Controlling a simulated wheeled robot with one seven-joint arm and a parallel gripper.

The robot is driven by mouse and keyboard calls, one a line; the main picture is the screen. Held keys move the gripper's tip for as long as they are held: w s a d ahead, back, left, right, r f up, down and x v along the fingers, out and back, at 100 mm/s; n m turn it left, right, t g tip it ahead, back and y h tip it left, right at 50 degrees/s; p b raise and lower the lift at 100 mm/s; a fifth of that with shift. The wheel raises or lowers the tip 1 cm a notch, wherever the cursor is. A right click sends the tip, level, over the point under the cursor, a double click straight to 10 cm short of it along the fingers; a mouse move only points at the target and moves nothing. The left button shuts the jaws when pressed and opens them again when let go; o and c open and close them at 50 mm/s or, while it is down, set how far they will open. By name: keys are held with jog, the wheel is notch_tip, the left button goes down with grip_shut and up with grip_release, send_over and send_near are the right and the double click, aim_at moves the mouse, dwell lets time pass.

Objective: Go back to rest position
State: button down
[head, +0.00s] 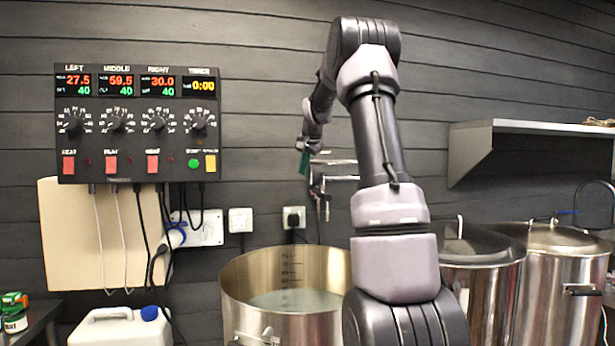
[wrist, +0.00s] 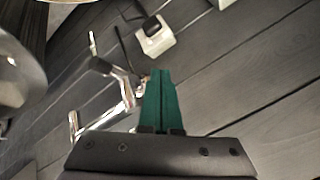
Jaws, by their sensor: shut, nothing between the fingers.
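My gripper (head: 304,163) shows in the head view as a small green tip at the end of my raised arm, in front of the dark plank wall. In the wrist view the green fingers (wrist: 159,104) lie side by side, shut, with nothing between them. Chrome taps on the wall (head: 335,172) are just beside and behind the fingers in the head view. The taps also show left of the fingers in the wrist view (wrist: 118,82). I cannot tell the exact gap between them.
An open steel kettle (head: 240,290) with liquid stands below my gripper. Two more steel kettles (head: 483,290) (head: 565,270) stand at right under a wall shelf (head: 540,127). A control panel (head: 137,120) hangs at left, above a white jerrycan (head: 118,328). Sockets (head: 240,220) are on the wall.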

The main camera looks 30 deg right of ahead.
jog(key=a+r, duration=0.1)
jog(key=s+a+r, duration=0.1)
jog(key=r, duration=0.1)
jog(key=a+r, duration=0.1)
jog(key=shift+s+r, duration=0.25)
jog(key=shift+s, duration=0.15)
jog(key=s+a+r+n+y, duration=0.1)
jog(key=s+a+n, duration=0.1)
jog(key=s+a, duration=0.6)
jog(key=s+a+n+y, duration=0.1)
jog(key=s+a, duration=0.3)
jog(key=s, duration=0.8)
jog(key=s+a+f+n, duration=0.1)
jog(key=s+a+f, duration=0.1)
jog(key=s, duration=0.4)
jog(key=s+a+f+n, duration=0.1)
jog(key=s+a+f, duration=0.1)
jog(key=s+f, duration=0.2)
jog(key=s+a+f+n+y, duration=0.1)
jog(key=s+a+f, duration=0.1)
jog(key=s, duration=0.7)
jog(key=shift+s+a+f, duration=0.35)
jog(key=shift+f, duration=0.35)
